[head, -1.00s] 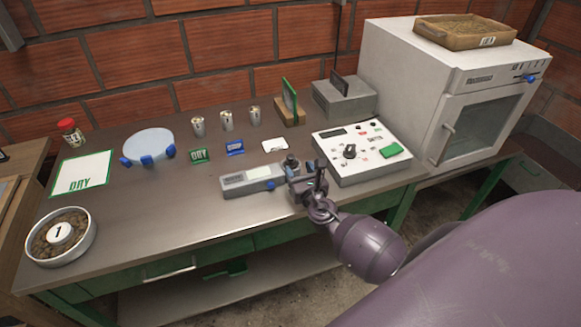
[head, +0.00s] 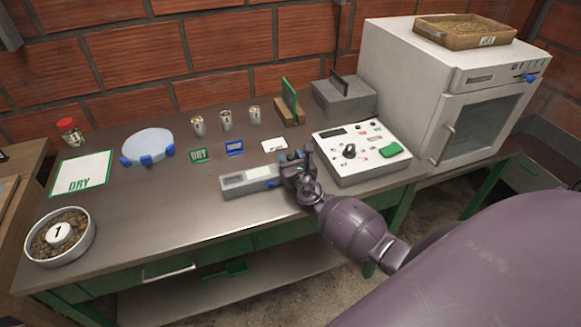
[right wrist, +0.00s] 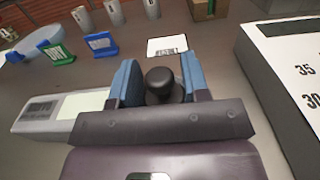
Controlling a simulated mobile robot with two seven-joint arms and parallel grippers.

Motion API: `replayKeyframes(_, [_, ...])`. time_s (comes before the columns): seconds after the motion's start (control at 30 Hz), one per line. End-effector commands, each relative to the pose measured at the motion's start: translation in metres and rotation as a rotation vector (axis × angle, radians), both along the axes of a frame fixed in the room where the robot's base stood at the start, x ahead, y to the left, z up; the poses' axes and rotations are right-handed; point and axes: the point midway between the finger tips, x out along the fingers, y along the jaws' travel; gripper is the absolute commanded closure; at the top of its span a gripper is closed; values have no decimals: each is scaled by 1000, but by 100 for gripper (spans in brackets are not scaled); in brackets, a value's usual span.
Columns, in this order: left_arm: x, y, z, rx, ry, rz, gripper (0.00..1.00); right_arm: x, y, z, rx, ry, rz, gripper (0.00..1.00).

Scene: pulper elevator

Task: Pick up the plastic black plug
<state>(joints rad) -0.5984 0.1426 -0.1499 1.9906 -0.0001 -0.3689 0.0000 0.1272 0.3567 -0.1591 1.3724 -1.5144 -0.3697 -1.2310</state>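The black plastic plug (right wrist: 163,86) is a round knob with a wider base, seen in the right wrist view. It stands by the right end of the grey handheld meter. My right gripper (right wrist: 160,82) has its two blue-padded fingers on either side of the plug, with the fingers apart. The plug lies between them; I cannot make out firm contact. In the head view the right gripper (head: 292,158) is low over the bench and hides the plug. My left gripper is not in view.
The grey meter (head: 246,182) lies just left of the gripper. The white control box (head: 361,152) stands close on the right. A white card (head: 274,144) and small cans (head: 227,121) are behind.

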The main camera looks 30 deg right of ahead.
Motion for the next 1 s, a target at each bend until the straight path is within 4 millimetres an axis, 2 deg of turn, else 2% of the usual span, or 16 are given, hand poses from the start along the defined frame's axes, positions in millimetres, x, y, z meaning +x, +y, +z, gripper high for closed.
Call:
replayKeyframes(0.03, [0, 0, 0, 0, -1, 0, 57, 0, 0, 0, 0, 0, 0, 66])
replayKeyframes(0.23, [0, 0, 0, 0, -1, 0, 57, 0, 0, 0, 0, 0, 0, 96])
replayKeyframes(0.53, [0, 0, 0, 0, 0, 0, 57, 0, 0, 0, 0, 0, 0, 97])
replayKeyframes(0.67, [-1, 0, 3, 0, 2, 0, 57, 0, 0, 7, 1, -1, 0, 97])
replayKeyframes(0.87, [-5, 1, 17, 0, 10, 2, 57, 0, 0, 34, 2, -1, 0, 97])
replayKeyframes(1.0, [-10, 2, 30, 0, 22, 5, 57, -1, 0, 63, 1, 0, 0, 97])
